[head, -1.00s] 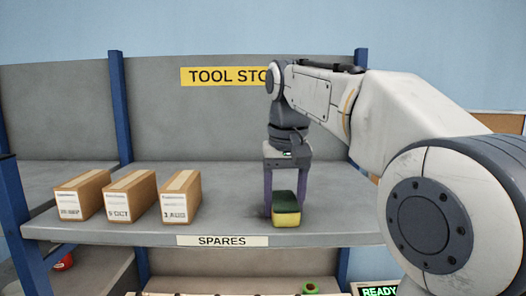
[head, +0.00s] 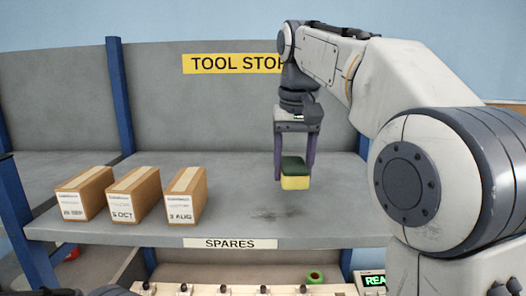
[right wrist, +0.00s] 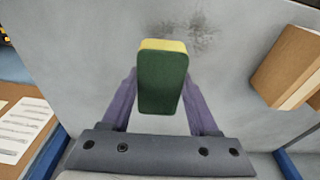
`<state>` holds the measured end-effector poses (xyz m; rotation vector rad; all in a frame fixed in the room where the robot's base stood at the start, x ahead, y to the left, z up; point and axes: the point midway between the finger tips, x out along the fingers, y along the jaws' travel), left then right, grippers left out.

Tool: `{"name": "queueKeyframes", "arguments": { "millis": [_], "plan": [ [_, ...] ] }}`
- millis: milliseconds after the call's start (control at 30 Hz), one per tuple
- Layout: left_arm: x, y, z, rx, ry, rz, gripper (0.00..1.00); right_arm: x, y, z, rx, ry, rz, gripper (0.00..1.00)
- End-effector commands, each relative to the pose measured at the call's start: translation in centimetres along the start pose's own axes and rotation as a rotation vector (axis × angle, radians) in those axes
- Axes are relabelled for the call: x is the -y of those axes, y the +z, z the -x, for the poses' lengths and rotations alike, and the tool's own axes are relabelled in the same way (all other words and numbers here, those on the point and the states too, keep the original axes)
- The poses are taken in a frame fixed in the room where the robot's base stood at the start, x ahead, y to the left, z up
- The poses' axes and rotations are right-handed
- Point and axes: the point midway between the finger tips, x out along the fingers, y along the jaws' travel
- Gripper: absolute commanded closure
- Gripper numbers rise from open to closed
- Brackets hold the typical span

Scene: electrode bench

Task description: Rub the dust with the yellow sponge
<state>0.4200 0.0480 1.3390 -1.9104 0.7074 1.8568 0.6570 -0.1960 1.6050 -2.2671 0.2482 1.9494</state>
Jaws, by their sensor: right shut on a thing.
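The yellow sponge (head: 295,182) has a dark green top layer and hangs in the air above the shelf. My right gripper (head: 295,172) is shut on it, with a purple finger on each side. In the right wrist view the sponge (right wrist: 162,85) shows its green face towards me, between the fingers. The dust (head: 268,213) is a dark smudge on the grey shelf, below and a little left of the sponge. It also shows in the right wrist view (right wrist: 190,38), just beyond the sponge. My left gripper is not in view.
Several labelled cardboard boxes (head: 134,196) stand on the left part of the shelf (head: 225,215). A blue post (head: 120,110) rises behind them. The shelf right of the dust is clear. A lower bench with small items (head: 315,277) lies in front.

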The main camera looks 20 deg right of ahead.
Motion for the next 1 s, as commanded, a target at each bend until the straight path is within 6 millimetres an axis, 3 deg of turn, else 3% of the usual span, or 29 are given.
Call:
{"name": "queueKeyframes", "arguments": {
  "millis": [300, 1000],
  "plan": [
    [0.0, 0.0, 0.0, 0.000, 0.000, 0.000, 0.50, -1.1, -0.3, 2.4, -0.002, 0.002, -0.015, 0.84],
    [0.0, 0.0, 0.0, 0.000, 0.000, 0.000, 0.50, -1.2, -0.3, 2.6, 0.000, 0.002, -0.016, 0.84]
  ]
}}
